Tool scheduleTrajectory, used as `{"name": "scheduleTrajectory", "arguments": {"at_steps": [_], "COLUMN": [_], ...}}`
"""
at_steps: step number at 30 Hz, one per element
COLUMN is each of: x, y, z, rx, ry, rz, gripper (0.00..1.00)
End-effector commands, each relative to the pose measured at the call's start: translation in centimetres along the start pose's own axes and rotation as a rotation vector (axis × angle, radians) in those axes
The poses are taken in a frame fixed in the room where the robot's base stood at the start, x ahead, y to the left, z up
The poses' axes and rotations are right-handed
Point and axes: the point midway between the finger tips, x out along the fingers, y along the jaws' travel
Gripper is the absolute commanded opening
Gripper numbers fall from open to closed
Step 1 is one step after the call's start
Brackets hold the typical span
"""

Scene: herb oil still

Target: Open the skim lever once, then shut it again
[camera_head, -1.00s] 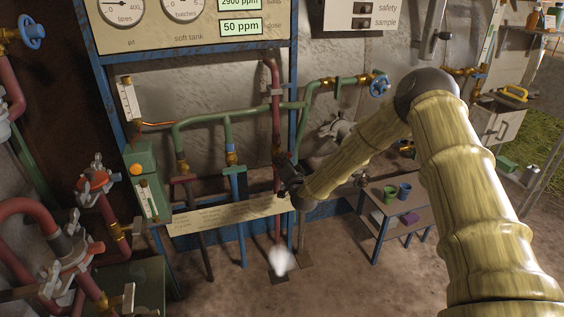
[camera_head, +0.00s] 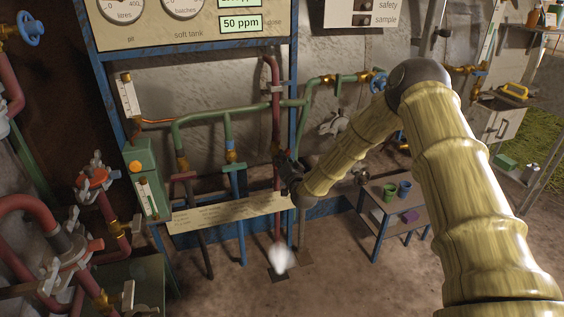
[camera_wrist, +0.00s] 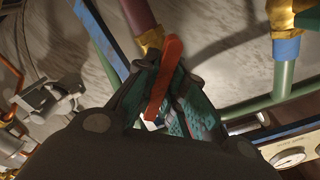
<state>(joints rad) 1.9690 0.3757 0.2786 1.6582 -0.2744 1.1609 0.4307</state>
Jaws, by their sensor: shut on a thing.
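My gripper (camera_head: 283,162) is at the dark red vertical pipe (camera_head: 276,128) in the middle of the pipe rack in the head view. In the wrist view my gripper (camera_wrist: 165,85) is shut on a red lever handle (camera_wrist: 163,84), which stands between its two green-padded fingers. The handle sits beside a brass valve body (camera_wrist: 151,42) on a dark red pipe (camera_wrist: 138,14). In the head view the gripper hides the lever. The exact angle of the lever is hard to tell. White vapour or liquid (camera_head: 281,257) shows at the bottom of that pipe.
A cream label strip (camera_head: 228,212) runs across the rack below the gripper. Green pipes (camera_head: 205,120) and a blue-handled valve (camera_head: 378,82) are close by. The gauge panel (camera_head: 200,30) is above.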

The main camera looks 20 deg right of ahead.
Motion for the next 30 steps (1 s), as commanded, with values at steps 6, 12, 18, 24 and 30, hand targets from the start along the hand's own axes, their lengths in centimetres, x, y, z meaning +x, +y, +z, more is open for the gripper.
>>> {"name": "scheduleTrajectory", "arguments": {"at_steps": [6,12,18,24,30], "x": [-0.12,-0.13,-0.12,-0.14,-0.10], "y": [0.61,0.58,0.57,0.51,0.26], "z": [0.44,0.52,0.53,0.58,0.36], "rx": [0.247,0.461,0.649,0.818,0.920], "ry": [-0.001,-0.002,-0.002,-0.003,-0.003], "rz": [0.004,0.003,0.003,0.003,0.003], "gripper": [0.00,0.00,0.00,0.00,0.00]}}
